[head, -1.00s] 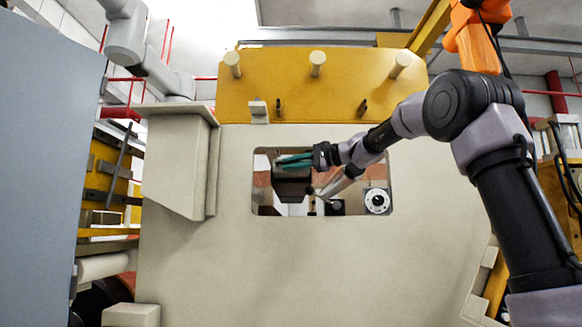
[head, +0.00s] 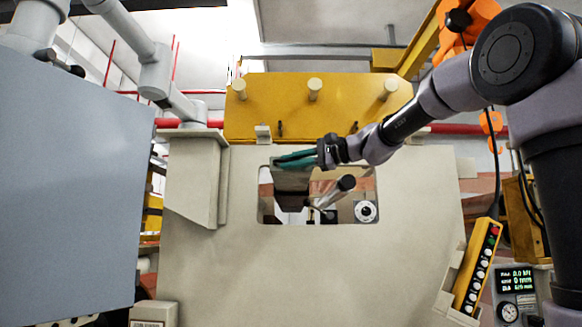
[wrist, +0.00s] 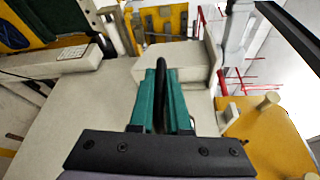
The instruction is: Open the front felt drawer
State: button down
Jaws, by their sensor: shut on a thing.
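My gripper (head: 295,158) has teal fingers and shows in front of the upper edge of the window in the cream machine wall. In the wrist view my gripper (wrist: 161,95) is shut on a dark curved bar (wrist: 161,72), which looks like a handle. What the bar is fixed to is hidden behind the fingers. A dark green felt-like surface (wrist: 45,22) with a yellow edge shows at the upper left of the wrist view. I cannot tell whether it belongs to the front felt drawer, or how far any drawer is out.
The cream machine wall (head: 300,275) fills the middle, with a yellow panel with pegs (head: 315,105) above. A large grey panel (head: 70,200) stands close on the left. A yellow button box (head: 478,265) and a gauge display (head: 516,290) are at the lower right.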

jog(key=s, duration=1.3)
jog(key=shift+s, duration=0.15)
jog(key=c, duration=0.9)
grip_release()
jog(key=v, duration=1)
jog(key=shift+s+d, duration=0.15)
jog(key=shift+d, duration=0.25)
